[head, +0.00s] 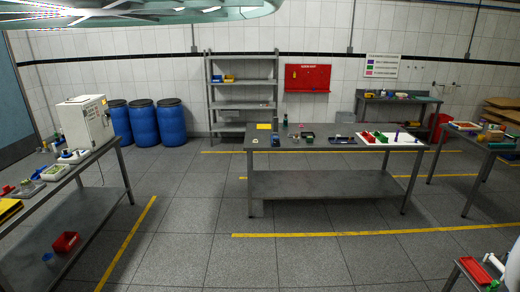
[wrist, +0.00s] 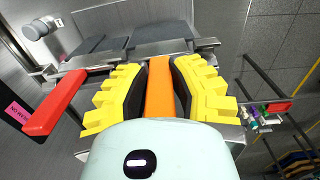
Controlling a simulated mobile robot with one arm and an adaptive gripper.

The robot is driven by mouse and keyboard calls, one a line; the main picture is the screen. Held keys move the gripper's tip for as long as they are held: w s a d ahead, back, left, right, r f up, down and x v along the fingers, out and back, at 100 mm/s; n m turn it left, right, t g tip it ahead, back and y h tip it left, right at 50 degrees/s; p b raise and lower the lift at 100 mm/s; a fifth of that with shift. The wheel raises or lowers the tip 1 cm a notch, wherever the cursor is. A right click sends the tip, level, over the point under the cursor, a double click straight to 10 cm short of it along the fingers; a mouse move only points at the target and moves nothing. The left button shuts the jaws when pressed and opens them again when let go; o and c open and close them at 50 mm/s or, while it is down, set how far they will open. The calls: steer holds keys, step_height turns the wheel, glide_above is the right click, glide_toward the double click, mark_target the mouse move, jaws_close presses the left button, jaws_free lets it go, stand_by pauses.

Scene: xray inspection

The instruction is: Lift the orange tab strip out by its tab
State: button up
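In the wrist view the orange tab strip (wrist: 160,88) lies between the two yellow fingers of my gripper (wrist: 160,75). The dark finger pads meet its sides near the tips, so my gripper looks shut on it. The strip's near end is hidden behind the pale gripper body, and its far end reaches a grey metal fixture (wrist: 170,47). I cannot tell whether it is still seated there. I cannot make out the strip or my gripper in the head view.
A red bar (wrist: 55,103) sticks out left of the fingers, near a pink label (wrist: 15,112) and a grey knob (wrist: 36,29). In the head view, a central table (head: 300,145) holds small parts, with open floor (head: 180,220) around it. A red item (head: 476,270) lies at lower right.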

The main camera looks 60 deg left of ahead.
jaws_close()
steer(key=shift+r, duration=0.15)
steer(key=shift+w+r+p, duration=0.1)
steer(key=shift+r+p, duration=0.6)
steer(key=shift+r, duration=0.05)
steer(key=shift+r, duration=0.2)
steer(key=shift+d, duration=0.1)
stand_by(0.7)
steer(key=shift+s+a+r, duration=0.1)
steer(key=shift+s+a, duration=0.1)
steer(key=shift+s+a+p, duration=0.25)
steer(key=shift+s+p, duration=0.15)
steer(key=shift+p, duration=0.15)
steer(key=shift+s, duration=0.1)
